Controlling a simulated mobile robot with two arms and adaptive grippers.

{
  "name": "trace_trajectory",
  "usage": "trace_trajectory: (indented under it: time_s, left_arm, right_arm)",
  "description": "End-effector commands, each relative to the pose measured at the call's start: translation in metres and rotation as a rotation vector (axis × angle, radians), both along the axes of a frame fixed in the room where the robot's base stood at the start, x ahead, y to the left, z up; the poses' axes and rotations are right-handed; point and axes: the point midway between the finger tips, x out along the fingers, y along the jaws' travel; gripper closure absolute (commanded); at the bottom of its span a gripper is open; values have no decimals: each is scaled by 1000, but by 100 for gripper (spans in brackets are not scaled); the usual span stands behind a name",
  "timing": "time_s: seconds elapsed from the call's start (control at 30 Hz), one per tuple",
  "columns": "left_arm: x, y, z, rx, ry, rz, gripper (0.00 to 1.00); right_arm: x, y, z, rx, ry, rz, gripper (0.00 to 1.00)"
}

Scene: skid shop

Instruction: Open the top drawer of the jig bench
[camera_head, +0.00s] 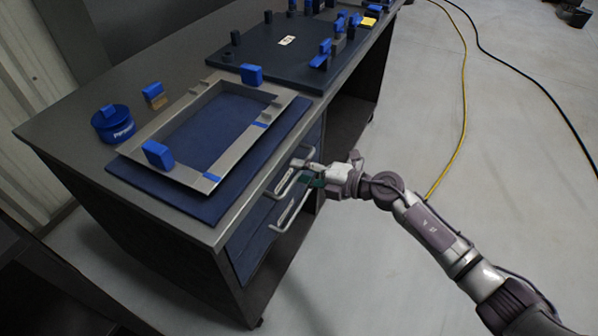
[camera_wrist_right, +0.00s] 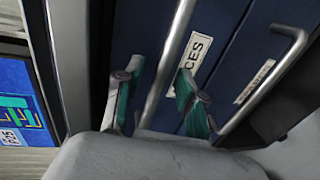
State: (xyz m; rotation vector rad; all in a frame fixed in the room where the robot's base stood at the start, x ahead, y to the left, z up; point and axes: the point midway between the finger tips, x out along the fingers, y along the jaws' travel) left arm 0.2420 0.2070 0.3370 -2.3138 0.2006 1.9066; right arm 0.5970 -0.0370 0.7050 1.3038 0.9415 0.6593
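The jig bench (camera_head: 190,55) stands at left in the head view, with blue drawer fronts on its right side. The top drawer (camera_wrist_right: 209,30) looks closed and bears a partly hidden label ending in "CES". Its silver bar handle (camera_head: 288,176) also shows in the right wrist view (camera_wrist_right: 167,65). My right gripper (camera_head: 310,173) is at this handle. In the wrist view its two green-padded fingers (camera_wrist_right: 155,98) stand apart, one on each side of the bar, with gaps visible. My left gripper is not in view.
A lower drawer handle (camera_head: 291,207) sits just below. A yellow cable (camera_head: 463,100) crosses the open floor at right.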

Motion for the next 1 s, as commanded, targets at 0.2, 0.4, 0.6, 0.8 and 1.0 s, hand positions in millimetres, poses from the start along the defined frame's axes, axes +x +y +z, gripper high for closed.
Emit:
trace_trajectory:
  time_s: [0.2, 0.4, 0.6, 0.8, 1.0]
  left_arm:
    - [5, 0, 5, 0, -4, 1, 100]
    - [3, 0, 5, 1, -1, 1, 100]
    - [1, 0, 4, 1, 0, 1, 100]
    - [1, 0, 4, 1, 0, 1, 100]
    - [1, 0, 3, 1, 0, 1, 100]
  right_arm:
    - [4, 7, -2, 0, 0, 0, 61]
    - [4, 7, -1, 0, 0, 0, 62]
    - [4, 7, -1, 0, 0, 0, 96]
    - [4, 7, -2, -1, 0, 0, 100]
    - [4, 6, -2, -1, 0, 0, 100]
